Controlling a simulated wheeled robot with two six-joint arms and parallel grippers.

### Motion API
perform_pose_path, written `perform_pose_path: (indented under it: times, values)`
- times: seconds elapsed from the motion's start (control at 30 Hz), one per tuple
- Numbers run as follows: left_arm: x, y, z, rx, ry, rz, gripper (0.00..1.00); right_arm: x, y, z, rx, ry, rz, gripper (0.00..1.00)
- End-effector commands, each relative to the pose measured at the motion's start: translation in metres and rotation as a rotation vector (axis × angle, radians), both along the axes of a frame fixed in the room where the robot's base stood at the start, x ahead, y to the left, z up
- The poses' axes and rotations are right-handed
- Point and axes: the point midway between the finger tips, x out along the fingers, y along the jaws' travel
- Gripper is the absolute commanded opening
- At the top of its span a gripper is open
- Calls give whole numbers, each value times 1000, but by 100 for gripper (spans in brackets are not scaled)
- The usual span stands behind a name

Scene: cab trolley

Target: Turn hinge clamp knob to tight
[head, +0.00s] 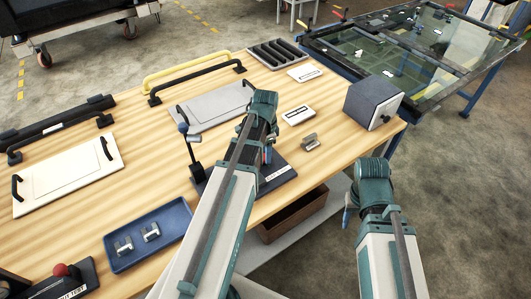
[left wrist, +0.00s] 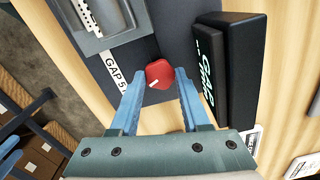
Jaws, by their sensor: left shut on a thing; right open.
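A red knob (left wrist: 159,73) with a white mark sits on a dark base plate (left wrist: 147,52) in the left wrist view. My left gripper (left wrist: 158,88) is shut on the knob, one blue finger on each side. A "GAP 5" label (left wrist: 116,72) and a grey metal bracket (left wrist: 107,22) are left of the knob. In the head view my left arm covers most of the fixture; its dark plate (head: 277,178) shows beside the arm. My right gripper (head: 348,218) hangs open and empty off the table's front edge, partly hidden by its arm.
A black box (left wrist: 240,70) stands close right of the knob. On the wooden table are a blue tray (head: 124,258) with metal hinges, a loose hinge (head: 309,142), a grey box (head: 371,103) and handled panels. A brown bin (head: 292,215) is below the edge.

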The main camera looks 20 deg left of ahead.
Motion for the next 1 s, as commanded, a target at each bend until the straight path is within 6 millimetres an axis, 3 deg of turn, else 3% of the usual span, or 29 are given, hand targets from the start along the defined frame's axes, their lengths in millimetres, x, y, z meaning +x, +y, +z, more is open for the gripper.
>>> perform_pose_path:
  times: [0.5, 1.0]
  values:
    - [0, 0, 0, 0, 0, -345, 0, 0, 0, 0, 0, 0, 0, 50]
    - [0, 0, 0, 0, 0, -425, 0, 0, 0, 0, 0, 0, 0, 50]
